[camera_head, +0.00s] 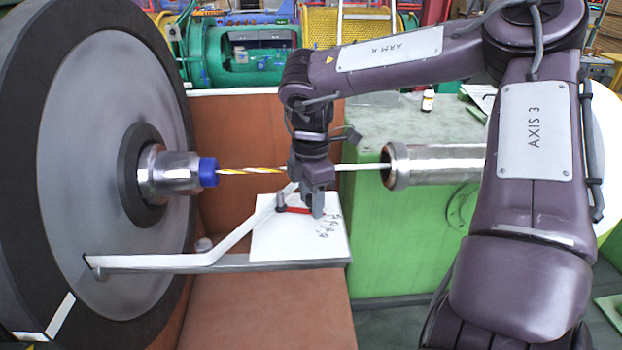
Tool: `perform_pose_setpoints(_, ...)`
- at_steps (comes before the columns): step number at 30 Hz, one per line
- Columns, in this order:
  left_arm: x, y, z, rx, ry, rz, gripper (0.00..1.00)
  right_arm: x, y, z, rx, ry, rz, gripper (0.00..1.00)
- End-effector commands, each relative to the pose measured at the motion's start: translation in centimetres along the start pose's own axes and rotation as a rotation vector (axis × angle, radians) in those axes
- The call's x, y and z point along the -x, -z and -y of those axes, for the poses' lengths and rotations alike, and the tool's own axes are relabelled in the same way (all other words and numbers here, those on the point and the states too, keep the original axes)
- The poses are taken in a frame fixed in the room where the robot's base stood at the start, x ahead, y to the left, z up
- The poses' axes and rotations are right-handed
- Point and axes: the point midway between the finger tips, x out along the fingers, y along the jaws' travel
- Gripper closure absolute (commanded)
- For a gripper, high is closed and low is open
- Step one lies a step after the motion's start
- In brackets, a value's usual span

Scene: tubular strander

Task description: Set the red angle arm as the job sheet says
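The red angle arm (294,210) is a short thin red bar over a white sheet. Its left end meets a small grey post (281,202). The white job sheet (285,241) bears dark handwriting that is too small and partly hidden to read surely. My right gripper (314,206) points down at the right end of the red arm, its fingers overlapping that end. I cannot tell whether the fingers are closed on it. My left gripper is not in view.
A grey bracket (180,263) runs under the sheet from the big dark wheel (90,150) at left. A yellow-white strand (250,171) passes behind my gripper between a blue-tipped nozzle (207,172) and a metal tube (440,164). A green bench (400,240) stands behind.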

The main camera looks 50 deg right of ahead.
Motion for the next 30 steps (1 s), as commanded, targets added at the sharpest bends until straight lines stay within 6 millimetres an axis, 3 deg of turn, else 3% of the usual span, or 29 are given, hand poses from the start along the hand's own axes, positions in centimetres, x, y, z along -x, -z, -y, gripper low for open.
perform_pose_setpoints(7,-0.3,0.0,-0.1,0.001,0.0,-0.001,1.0,0.8,0.0,-0.1,0.0,-0.002,0.001,0.56)
perform_pose_setpoints(19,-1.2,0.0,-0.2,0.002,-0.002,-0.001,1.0,7.0,0.0,-0.1,-0.001,-0.003,0.001,0.56)
perform_pose_setpoints(30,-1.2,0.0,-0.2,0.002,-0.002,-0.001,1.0,7.8,0.0,0.0,0.0,0.001,0.0,0.56)
